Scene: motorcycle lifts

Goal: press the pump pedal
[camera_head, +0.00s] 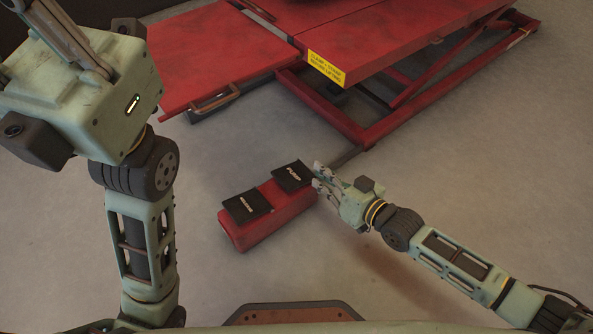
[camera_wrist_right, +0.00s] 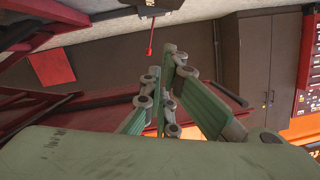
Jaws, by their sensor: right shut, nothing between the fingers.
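The pump pedal (camera_head: 292,176) is a black plate with white PUMP lettering on the far end of a red pedal box (camera_head: 275,228) on the floor. A second black pedal (camera_head: 247,206) with white lettering sits at the box's near-left end. My right gripper (camera_head: 316,174) is shut and empty, its fingertips just right of the pump pedal. I cannot tell whether they touch it. Its fingers also show in the right wrist view (camera_wrist_right: 172,55), where no pedal is visible. My left gripper (camera_head: 62,35) is at the top left, its fingertips cut off or unclear.
The red motorcycle lift (camera_head: 400,40) fills the back, with a yellow label on its corner and a lower red ramp (camera_head: 215,50) with a handle. A dark bar runs from the lift's base toward the pedal box. The grey floor around the box is clear.

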